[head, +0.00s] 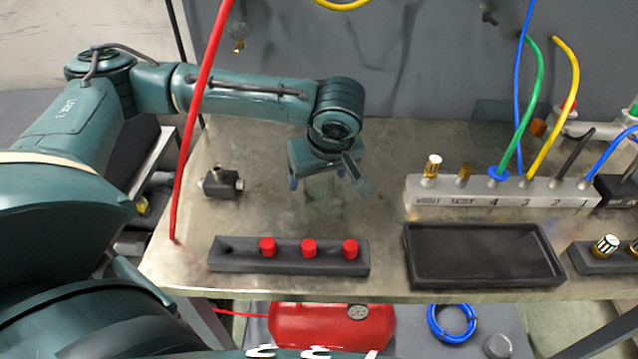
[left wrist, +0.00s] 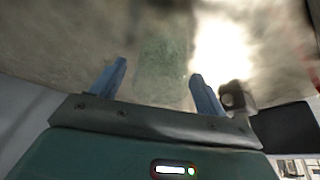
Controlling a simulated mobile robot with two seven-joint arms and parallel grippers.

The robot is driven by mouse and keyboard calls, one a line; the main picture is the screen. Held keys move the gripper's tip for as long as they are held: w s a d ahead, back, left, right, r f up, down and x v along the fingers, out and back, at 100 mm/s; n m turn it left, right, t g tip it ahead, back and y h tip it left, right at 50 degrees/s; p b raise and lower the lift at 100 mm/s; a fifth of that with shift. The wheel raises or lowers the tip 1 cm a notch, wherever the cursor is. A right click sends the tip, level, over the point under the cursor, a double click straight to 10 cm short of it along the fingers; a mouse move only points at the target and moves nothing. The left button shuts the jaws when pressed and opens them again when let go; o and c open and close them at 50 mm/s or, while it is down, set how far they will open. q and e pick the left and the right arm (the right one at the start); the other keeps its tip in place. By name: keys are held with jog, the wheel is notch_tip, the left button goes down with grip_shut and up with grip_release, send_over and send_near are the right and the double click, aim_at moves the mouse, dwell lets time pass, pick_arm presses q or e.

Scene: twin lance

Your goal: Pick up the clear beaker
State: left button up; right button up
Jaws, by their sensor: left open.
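The clear beaker (head: 323,191) is a faint, greenish see-through shape on the metal bench, directly below my left gripper in the head view. Its upper part is hidden by the gripper. My left gripper (head: 325,183) points down with its two blue-grey fingers apart, one on each side of the beaker as seen from the head. In the left wrist view the beaker (left wrist: 165,50) is a pale green patch ahead of and between the open fingers (left wrist: 158,70). I cannot tell whether either finger touches it. My right gripper does not show.
A black rack with red caps (head: 290,257) and an empty black tray (head: 484,256) lie along the front edge. A labelled grey block (head: 500,192) with coloured hoses stands right. A small black fitting (head: 221,184) sits left, near a slanting red hose (head: 197,120).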

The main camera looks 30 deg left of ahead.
pick_arm(q)
jog(key=shift+w+a+f, duration=0.1)
jog(key=shift+a+f, duration=0.05)
jog(key=shift+f, duration=0.35)
jog(key=c, duration=1)
